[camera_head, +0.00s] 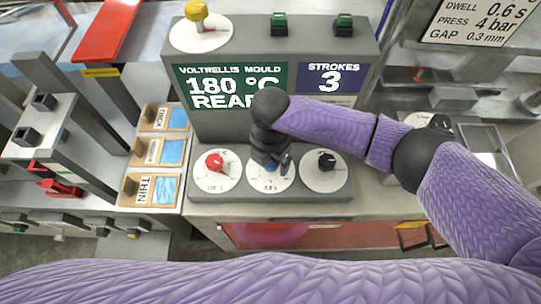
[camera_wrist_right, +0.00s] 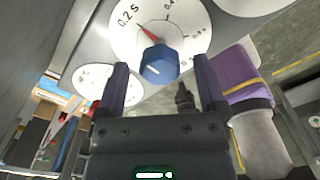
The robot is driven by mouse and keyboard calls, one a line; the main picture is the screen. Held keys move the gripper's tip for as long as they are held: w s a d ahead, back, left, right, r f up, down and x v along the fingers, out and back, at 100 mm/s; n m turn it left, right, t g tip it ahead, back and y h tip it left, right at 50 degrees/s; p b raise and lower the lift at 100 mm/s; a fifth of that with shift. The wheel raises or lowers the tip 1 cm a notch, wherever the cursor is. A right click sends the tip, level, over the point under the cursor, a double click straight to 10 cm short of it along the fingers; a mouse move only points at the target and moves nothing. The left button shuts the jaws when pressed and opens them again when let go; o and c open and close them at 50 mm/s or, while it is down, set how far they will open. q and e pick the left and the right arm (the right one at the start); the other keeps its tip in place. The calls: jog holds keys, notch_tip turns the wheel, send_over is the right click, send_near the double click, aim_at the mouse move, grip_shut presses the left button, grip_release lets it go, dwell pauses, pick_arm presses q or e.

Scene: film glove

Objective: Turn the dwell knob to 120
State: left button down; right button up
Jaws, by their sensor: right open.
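The dial with the blue knob (camera_head: 271,167) is the middle one of three on the press panel; its lower mark seems to read 0.8 s. The red knob (camera_head: 214,161) is on the left dial, marked 120 °C. My left gripper is not in view.
A black knob (camera_head: 326,161) is on the right dial, close to my gripper. The display (camera_head: 230,90) reads 180 °C, and the strokes display (camera_head: 329,78) reads 3. A sign (camera_head: 484,22) lists dwell 0.6 s. Labelled trays (camera_head: 153,188) stand to the left.

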grip_shut()
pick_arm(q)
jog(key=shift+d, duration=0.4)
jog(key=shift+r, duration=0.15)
pick_arm(e)
jog(key=shift+r, duration=0.1)
